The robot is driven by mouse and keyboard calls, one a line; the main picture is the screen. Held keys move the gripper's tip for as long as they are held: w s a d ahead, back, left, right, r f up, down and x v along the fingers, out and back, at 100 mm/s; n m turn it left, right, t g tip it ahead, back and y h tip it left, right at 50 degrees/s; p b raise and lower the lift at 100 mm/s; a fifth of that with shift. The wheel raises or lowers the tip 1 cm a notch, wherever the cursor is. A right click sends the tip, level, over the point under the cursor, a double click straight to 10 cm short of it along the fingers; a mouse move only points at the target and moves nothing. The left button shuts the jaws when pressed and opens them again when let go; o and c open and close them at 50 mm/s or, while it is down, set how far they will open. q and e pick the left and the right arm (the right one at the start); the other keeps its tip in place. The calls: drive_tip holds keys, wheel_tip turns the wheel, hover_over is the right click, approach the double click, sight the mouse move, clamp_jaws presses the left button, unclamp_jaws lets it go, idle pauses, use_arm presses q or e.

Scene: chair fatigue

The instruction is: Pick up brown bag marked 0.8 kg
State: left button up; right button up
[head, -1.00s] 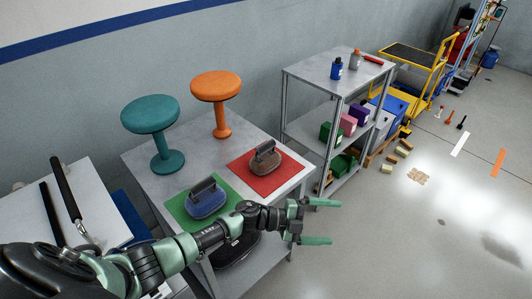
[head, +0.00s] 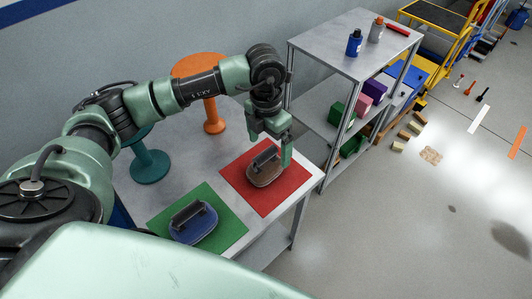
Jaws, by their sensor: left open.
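The brown bag (head: 264,173) has a dark handle on top and sits on the red mat (head: 293,197) on the grey table. Its weight marking is too small to read. My left gripper (head: 269,149) points down over the bag, open. One finger is behind the handle and the other beside its right end. I cannot tell whether the fingers touch the bag. My right gripper is out of view.
A blue bag (head: 192,223) sits on a green mat (head: 229,222) to the left. A teal stool (head: 150,165) and an orange stool (head: 213,115) stand on the table behind. A grey shelf (head: 330,48) stands close on the right.

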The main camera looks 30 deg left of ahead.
sight(265, 164)
use_arm(q)
drive_tip(key=shift+y, duration=0.3)
drive_tip(key=f+b, duration=0.1)
drive_tip(key=w+a+f, duration=0.1)
drive_tip(key=a+f+b, duration=0.1)
drive_tip(key=shift+w+f+b, duration=0.2)
drive_tip(key=shift+f+b, duration=0.05)
drive_tip(key=shift+b, duration=0.1)
drive_tip(key=shift+s+d+f+b, duration=0.15)
drive_tip(key=shift+s+f+b, duration=0.1)
drive_tip(key=shift+f+b, duration=0.25)
wheel_tip(265, 164, down, 2)
drive_tip(key=shift+w+f, duration=0.15)
drive_tip(key=shift+f, duration=0.1)
wheel_tip(265, 164, down, 4)
drive_tip(key=shift+w+f+p, duration=0.15)
drive_tip(key=shift+f+p, duration=0.05)
drive_tip(key=shift+p, duration=0.9)
drive_tip(key=shift+w+f, duration=0.1)
drive_tip(key=shift+f, duration=0.35)
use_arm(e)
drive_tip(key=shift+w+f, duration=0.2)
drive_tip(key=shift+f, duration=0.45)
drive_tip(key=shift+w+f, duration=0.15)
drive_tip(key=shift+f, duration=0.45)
